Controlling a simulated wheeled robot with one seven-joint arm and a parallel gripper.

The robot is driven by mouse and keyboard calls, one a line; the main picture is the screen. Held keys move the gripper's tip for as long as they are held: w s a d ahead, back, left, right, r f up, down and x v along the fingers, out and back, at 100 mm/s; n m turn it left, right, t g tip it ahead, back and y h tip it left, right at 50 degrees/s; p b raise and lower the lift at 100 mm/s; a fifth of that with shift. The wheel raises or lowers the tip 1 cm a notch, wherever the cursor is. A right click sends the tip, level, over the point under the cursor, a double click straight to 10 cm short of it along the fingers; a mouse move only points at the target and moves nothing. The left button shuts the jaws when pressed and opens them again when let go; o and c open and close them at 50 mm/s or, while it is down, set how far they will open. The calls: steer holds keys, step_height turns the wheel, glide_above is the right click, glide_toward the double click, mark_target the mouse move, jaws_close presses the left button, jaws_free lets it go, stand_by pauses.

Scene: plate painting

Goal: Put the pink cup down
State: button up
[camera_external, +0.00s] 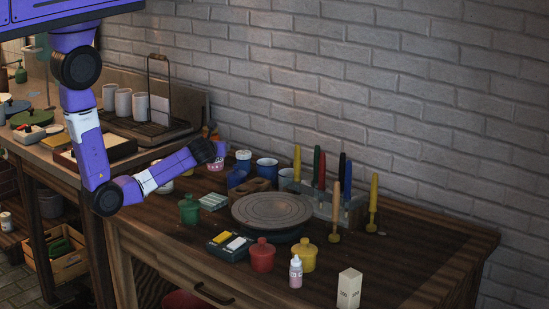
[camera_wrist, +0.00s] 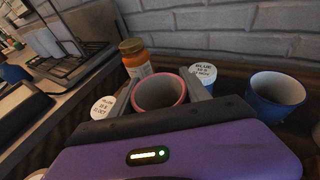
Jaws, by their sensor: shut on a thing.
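The pink cup (camera_wrist: 160,93) stands between the two fingers of my gripper (camera_wrist: 160,98) in the wrist view. Its rim is pink, its inside looks empty, and it appears upright. My gripper is shut on it. In the external view the pink cup (camera_external: 215,165) shows small, just below my gripper (camera_external: 214,155), over the back left part of the wooden table (camera_external: 440,235). I cannot tell whether its base touches the table.
Close around the cup are white-lidded jars (camera_wrist: 202,70) (camera_wrist: 103,107), an orange-capped bottle (camera_wrist: 135,58) and a blue cup (camera_wrist: 275,98). A round plate (camera_external: 272,209), a brush holder (camera_external: 330,204) and a green pot (camera_external: 189,211) stand nearer the front. The table's right end is clear.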

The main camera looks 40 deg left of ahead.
mark_target(217, 159)
steer(key=shift+f+b, duration=0.4)
steer(key=shift+f, duration=1.8)
steer(key=shift+f, duration=0.1)
steer(key=o, duration=1.6)
steer(key=shift+f, duration=0.1)
steer(key=shift+s+d+r, duration=0.1)
steer(key=shift+r, duration=0.1)
steer(key=v, duration=1.1)
steer(key=shift+s+d+r, duration=0.15)
steer(key=shift+s+d, duration=0.05)
steer(key=shift+s, duration=0.1)
